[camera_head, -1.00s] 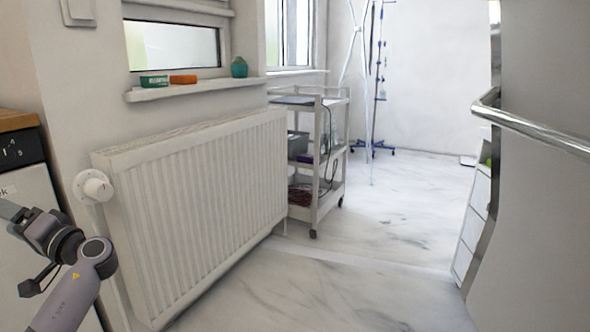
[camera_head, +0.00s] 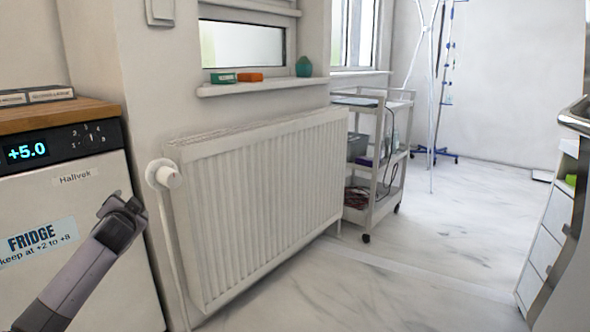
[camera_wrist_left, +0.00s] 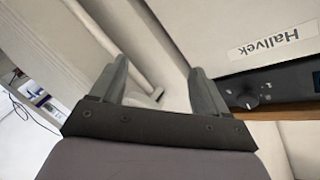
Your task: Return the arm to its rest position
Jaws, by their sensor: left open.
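My left gripper (camera_wrist_left: 158,82) shows in the left wrist view with its two grey fingers spread apart and nothing between them. In the head view my left arm comes in from the lower left and reaches up in front of the white fridge (camera_head: 140,270). Its dark end is close to the fridge's right edge; the fingers cannot be made out there. The fridge front also shows in the wrist view (camera_wrist_left: 225,30), tilted, beyond the fingers. I cannot tell how far the gripper is from it. My right gripper is in neither view.
A white radiator (camera_head: 260,205) with a valve knob (camera_head: 163,174) stands right of the fridge. A windowsill (camera_head: 270,86) holds small boxes and a teal pot. A trolley (camera_head: 384,205) stands behind the radiator. The marble floor (camera_head: 440,235) is open; drawers (camera_head: 545,240) stand at right.

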